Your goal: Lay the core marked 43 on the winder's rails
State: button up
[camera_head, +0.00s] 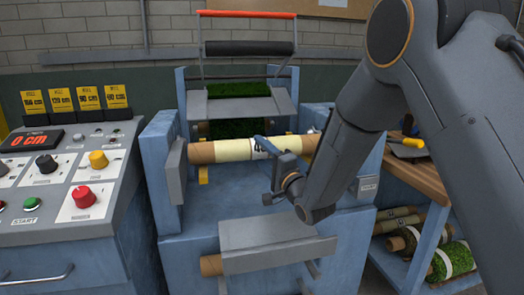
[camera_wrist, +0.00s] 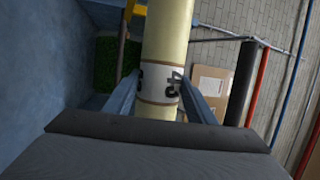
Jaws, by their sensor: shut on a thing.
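The core (camera_head: 225,150) is a long pale-yellow tube with brown ends and a white label band. It lies level across the front of the blue winder (camera_head: 185,225), between its grey side plates. My gripper (camera_head: 270,150) is shut on the core at its label, near mid-length. In the wrist view, the fingers (camera_wrist: 158,92) stand on either side of the core (camera_wrist: 168,35). The label digits are partly hidden by the fingers; a 4 shows, the rest is unclear. A small yellow piece (camera_head: 203,175) shows below the core's left part. I cannot tell whether the core touches the rails.
A control panel (camera_head: 70,185) with knobs and a red "0 cm" display stands left. A grey tray (camera_head: 265,232) juts out below, with a brown tube end (camera_head: 211,265) beside it. Rolls (camera_head: 450,260) lie on the right shelf. A black roller (camera_head: 248,48) and red bar are behind.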

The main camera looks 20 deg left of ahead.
jog(key=o, duration=1.5)
jog(key=shift+c, duration=0.2)
jog(key=shift+d+f, duration=0.1)
jog(key=s+d+f+n+g+h+p, duration=0.1)
jog(key=s+d+f+h, duration=0.25)
jog(key=d, duration=0.65)
jog(key=s+d+f+n+g+h+p, duration=0.15)
jog(key=d+h, duration=0.35)
jog(key=d, duration=0.5)
jog(key=s+d+f+n+g+h+p, duration=0.1)
jog(key=s+d+f+g+h+p, duration=0.2)
jog(key=d, duration=0.7)
jog(key=s+d+n+g+h+p, duration=0.1)
jog(key=s+d+g, duration=0.3)
jog(key=s, duration=0.9)
jog(key=s+d+n+g+h+p, duration=0.1)
jog(key=s+d+n+g+h, duration=0.2)
jog(key=s+d, duration=0.6)
jog(key=s+g, duration=0.1)
jog(key=s, duration=0.3)
jog(key=shift+s+d+r+p, duration=0.15)
jog(key=shift+s+d+p, duration=0.15)
